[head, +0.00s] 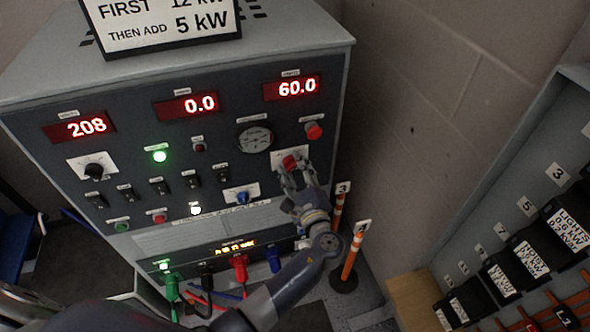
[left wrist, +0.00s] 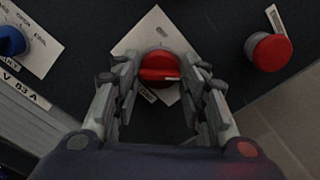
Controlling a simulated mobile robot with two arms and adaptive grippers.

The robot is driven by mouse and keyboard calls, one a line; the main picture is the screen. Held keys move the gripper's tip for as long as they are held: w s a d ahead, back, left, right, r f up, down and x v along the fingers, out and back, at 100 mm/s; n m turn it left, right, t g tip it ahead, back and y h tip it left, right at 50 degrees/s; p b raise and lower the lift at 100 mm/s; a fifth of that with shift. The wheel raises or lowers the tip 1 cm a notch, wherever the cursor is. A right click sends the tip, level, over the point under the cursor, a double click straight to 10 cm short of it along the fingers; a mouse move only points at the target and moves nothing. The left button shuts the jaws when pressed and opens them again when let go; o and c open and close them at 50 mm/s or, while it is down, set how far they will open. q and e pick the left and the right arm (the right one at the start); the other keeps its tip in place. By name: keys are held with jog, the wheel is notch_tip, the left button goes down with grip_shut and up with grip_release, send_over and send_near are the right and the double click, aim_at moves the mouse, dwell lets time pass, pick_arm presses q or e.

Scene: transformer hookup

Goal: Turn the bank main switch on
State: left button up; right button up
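A red rotary switch (head: 289,162) on a white plate sits at the right of the dark panel, below the gauge. I take it for the bank main switch; its label is too small to read for sure. In the left wrist view the red knob (left wrist: 160,67) shows a pale pointer line toward the right. My left gripper (head: 292,178) is right in front of it. Its fingers (left wrist: 160,85) are spread open on both sides of the knob, with gaps visible; no contact is clear. My right gripper is not in view.
A red mushroom button (head: 314,130) is up and right of the switch. A blue knob (head: 242,197) is at lower left. Displays read 208, 0.0 and 60.0. Orange-striped posts (head: 352,252) stand near my arm. A wall is at the right.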

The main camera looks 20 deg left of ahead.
pick_arm(q)
jog(key=shift+o, duration=0.6)
jog(key=v, duration=1.2)
jog(key=shift+w, duration=0.1)
